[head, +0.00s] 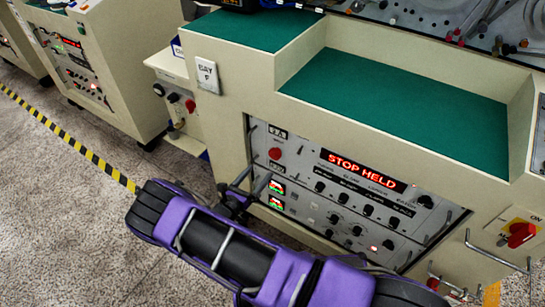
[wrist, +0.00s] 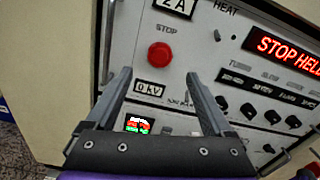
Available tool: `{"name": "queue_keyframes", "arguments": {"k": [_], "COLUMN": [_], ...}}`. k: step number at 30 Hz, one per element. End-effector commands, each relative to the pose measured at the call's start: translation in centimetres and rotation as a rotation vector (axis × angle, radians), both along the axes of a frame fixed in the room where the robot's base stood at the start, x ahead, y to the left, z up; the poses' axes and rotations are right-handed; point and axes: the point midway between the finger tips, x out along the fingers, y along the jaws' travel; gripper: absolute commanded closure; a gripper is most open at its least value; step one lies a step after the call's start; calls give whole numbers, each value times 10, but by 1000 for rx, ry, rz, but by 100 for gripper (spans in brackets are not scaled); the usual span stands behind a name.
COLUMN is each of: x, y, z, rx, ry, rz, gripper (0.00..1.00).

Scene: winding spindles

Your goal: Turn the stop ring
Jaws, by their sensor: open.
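A round red stop button (wrist: 159,54) sits under the label "STOP" on the grey control panel (wrist: 200,25). It also shows in the head view (head: 274,154), at the panel's upper left. I cannot make out a separate ring around it. A lit red display (head: 364,170) reads "STOP HELD". My gripper (wrist: 159,76) is open and empty in front of the panel. In the wrist view its two fingers point toward the button, which appears just beyond and between their tips. The gripper also shows in the head view (head: 256,177), below and left of the button. No contact is visible.
Rows of black knobs (head: 368,210) and small meters lie below the display. A metal handle (wrist: 107,42) stands at the panel's left edge. A red rotary switch (head: 521,234) and handles are at the right. Green-topped ledges (head: 400,100) overhang the panel.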

Motion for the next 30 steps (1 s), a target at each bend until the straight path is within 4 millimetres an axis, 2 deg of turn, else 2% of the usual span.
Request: {"name": "queue_keyframes", "arguments": {"k": [6, 13, 18, 26, 27, 30], "x": [40, 70, 79, 81, 81, 80], "y": [-28, -47, -53, -54, -54, -54], "z": [0, 0, 0, 0, 0, 0], "rx": [0, 1, 1, 1, 1, 1], "ry": [-2, -1, 0, 0, 0, 0], "rz": [-4, -2, -1, 0, 0, 0], "gripper": [14, 14, 14, 14, 15, 33]}}
